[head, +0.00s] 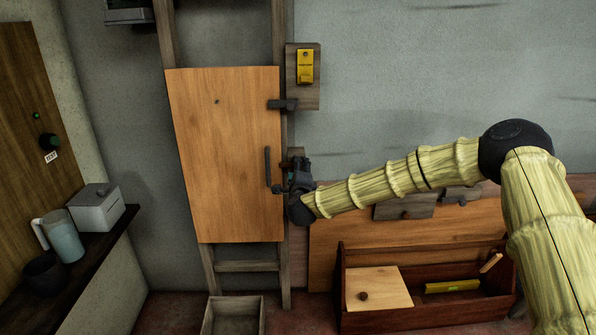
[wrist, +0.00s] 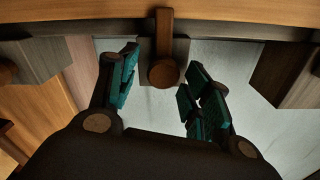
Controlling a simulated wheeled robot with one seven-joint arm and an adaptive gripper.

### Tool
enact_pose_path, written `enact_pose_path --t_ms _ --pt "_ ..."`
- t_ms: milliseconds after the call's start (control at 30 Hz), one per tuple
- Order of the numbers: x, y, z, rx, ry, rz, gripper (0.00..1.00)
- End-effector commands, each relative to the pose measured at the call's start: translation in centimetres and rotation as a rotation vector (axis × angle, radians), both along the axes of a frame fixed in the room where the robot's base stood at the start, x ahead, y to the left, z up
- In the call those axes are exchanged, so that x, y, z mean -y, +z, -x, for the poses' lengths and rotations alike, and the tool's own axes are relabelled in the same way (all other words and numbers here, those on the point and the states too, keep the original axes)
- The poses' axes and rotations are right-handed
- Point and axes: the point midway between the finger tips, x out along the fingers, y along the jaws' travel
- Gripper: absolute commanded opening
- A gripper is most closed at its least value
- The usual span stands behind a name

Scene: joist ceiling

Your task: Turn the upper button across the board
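The orange wooden board (head: 222,150) hangs upright on the left rails in the head view. A dark upper button (head: 284,104) lies level over its right edge. A similar dark lower piece (head: 278,189) shows at the edge beside my gripper (head: 294,176), partly hidden by it. My gripper is at the board's right edge, below the upper button. In the wrist view my gripper (wrist: 160,80) has its teal-padded fingers apart, with a brown round-headed turning piece (wrist: 164,72) between them. Its bar reaches up to the board (wrist: 90,8). I cannot tell contact.
A dark vertical handle (head: 267,167) is on the board. An open toolbox (head: 430,310) is below my arm. A shelf (head: 75,275) with a jug (head: 62,238) stands at left.

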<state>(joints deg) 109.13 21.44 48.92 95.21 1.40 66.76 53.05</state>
Motion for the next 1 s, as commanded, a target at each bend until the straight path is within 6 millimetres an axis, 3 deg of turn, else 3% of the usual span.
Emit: enact_pose_path --t_ms 267,433,1000 --pt "-0.1 0.1 0.0 0.002 0.002 0.0 0.51" --pt "-0.1 0.2 1.1 0.002 0.003 0.0 0.51" --pt "-0.1 0.1 10.4 0.001 0.002 0.0 0.51"
